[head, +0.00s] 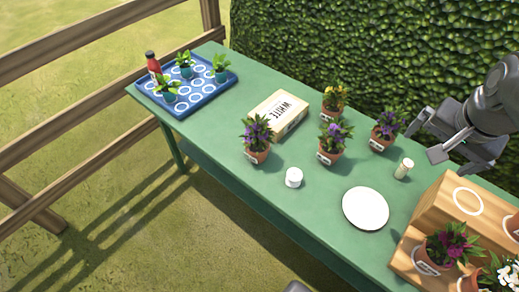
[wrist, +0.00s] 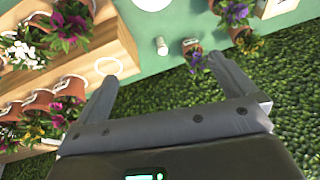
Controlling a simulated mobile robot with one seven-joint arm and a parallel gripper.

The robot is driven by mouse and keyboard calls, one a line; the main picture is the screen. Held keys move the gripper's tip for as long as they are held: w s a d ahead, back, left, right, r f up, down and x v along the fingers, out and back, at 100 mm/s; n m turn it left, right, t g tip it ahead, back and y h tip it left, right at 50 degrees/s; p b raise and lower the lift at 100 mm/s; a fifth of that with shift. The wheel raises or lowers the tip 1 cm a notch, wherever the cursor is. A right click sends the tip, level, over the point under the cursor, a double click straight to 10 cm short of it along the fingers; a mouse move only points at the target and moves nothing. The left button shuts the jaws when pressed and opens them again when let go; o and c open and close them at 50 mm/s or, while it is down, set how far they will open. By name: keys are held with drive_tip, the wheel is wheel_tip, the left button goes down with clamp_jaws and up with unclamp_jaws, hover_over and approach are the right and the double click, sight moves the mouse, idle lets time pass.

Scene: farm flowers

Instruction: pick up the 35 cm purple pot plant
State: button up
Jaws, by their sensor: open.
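Three terracotta pots with purple flowers stand upright on the green table: a left one (head: 257,140), a middle one (head: 331,145) and a right one (head: 385,131). Their white labels are too small to read, so I cannot tell which is the 35 cm one. A magenta-purple potted plant (head: 445,250) sits on the wooden stand at lower right. My gripper (head: 429,138) is open and empty, just right of the right purple pot, near the hedge side. In the wrist view, a purple pot plant (wrist: 193,55) shows near the right fingertip of my gripper (wrist: 160,74).
A yellow-flowered pot (head: 334,100) stands behind the middle pot. A box marked WHITE (head: 279,114), blue tray (head: 205,99) with seedlings, red bottle (head: 153,66), white jar (head: 294,177), shaker (head: 403,168) and plate (head: 366,208) share the table. The wooden stand (head: 438,205) holds more flowers.

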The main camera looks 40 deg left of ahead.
drive_tip(key=w+a+f+g, duration=0.1)
drive_tip(key=w+a+f, duration=0.15)
drive_tip(key=a, duration=0.45)
drive_tip(key=w+a+f, duration=0.1)
drive_tip(key=w+a, duration=0.2)
drive_tip(key=a, duration=0.3)
drive_tip(key=m+g+h, duration=0.1)
drive_tip(key=m+g, duration=0.1)
drive_tip(key=g, duration=0.1)
approach(257, 148)
drive_tip(key=shift+w+a+f, duration=0.15)
drive_tip(key=shift+a+f, duration=0.05)
drive_tip(key=shift+a, duration=0.35)
wheel_tip(257, 148, down, 5)
drive_tip(key=shift+d+f, duration=0.1)
drive_tip(key=f, duration=0.5)
drive_tip(key=shift+d+f, duration=0.1)
drive_tip(key=shift+d, duration=0.2)
drive_tip(key=c, duration=1.2)
drive_tip(key=shift+c, duration=0.5)
